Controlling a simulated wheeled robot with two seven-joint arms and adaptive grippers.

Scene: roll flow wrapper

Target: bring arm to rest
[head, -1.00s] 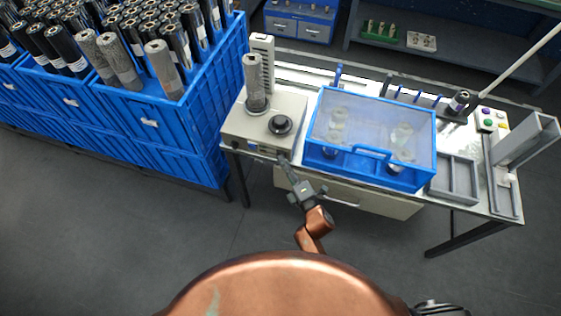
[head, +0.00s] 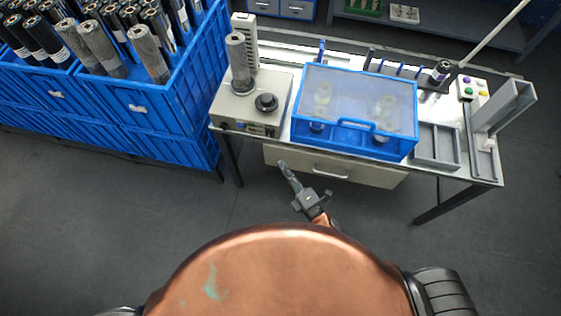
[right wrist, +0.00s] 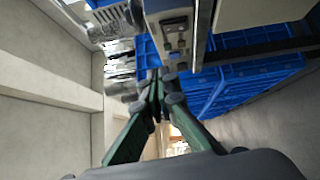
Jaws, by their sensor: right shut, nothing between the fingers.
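My right gripper (head: 284,165) shows in the head view in front of the workbench's front edge, near the left end of the drawer. Its fingers are together with nothing between them. In the right wrist view the two green-sided fingers (right wrist: 158,80) come together at their dark tips, below the grey machine's front panel (right wrist: 176,35). My left gripper is not in view. My copper-coloured body hides the bottom middle of the head view.
The workbench (head: 455,105) carries a grey machine (head: 245,112) with a roll upright on it, a blue lidded case (head: 352,135) and a grey tray (head: 450,158). Blue crates (head: 155,108) of rolls stand at left. The floor before the bench is clear.

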